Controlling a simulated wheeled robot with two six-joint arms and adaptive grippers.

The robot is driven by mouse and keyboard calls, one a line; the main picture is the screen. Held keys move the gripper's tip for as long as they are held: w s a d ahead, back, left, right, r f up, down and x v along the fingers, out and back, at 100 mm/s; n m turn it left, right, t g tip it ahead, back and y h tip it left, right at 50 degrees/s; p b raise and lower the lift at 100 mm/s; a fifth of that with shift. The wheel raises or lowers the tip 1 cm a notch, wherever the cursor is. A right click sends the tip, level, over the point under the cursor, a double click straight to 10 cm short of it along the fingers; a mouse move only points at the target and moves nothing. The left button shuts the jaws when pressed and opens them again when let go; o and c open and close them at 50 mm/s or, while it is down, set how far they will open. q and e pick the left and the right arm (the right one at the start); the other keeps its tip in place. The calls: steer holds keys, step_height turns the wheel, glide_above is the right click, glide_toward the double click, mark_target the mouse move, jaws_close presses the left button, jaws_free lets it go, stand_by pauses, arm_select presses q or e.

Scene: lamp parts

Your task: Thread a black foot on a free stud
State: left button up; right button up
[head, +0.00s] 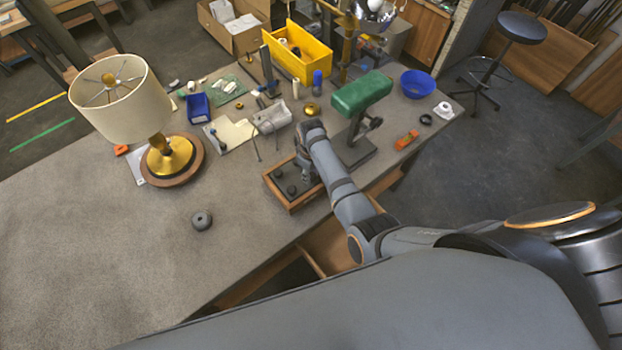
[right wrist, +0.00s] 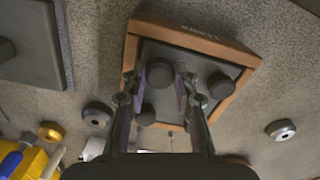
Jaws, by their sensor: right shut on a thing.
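A wooden-rimmed tray (head: 277,195) sits near the table's front edge in the head view, with black feet (head: 291,189) in it. My right gripper (head: 305,172) is over the tray's right part. In the right wrist view the tray's rim (right wrist: 190,33) surrounds several dark round feet. My right gripper (right wrist: 157,90) is shut on a black foot (right wrist: 160,74) between its fingertips. Whether the held foot still touches the tray is unclear. I cannot make out a free stud. My left gripper is out of view.
A lamp with a cream shade (head: 120,105) and brass base (head: 168,155) stands at the left. A grey round piece (head: 202,220) lies on bare table. A stand with a green top (head: 361,92) is close right of my arm. A yellow bin (head: 297,55) stands behind.

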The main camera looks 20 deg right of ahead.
steer(key=shift+o, duration=0.8)
jaws_close()
steer(key=shift+s, duration=0.1)
steer(key=shift+s+f, duration=0.2)
steer(key=shift+f, duration=0.05)
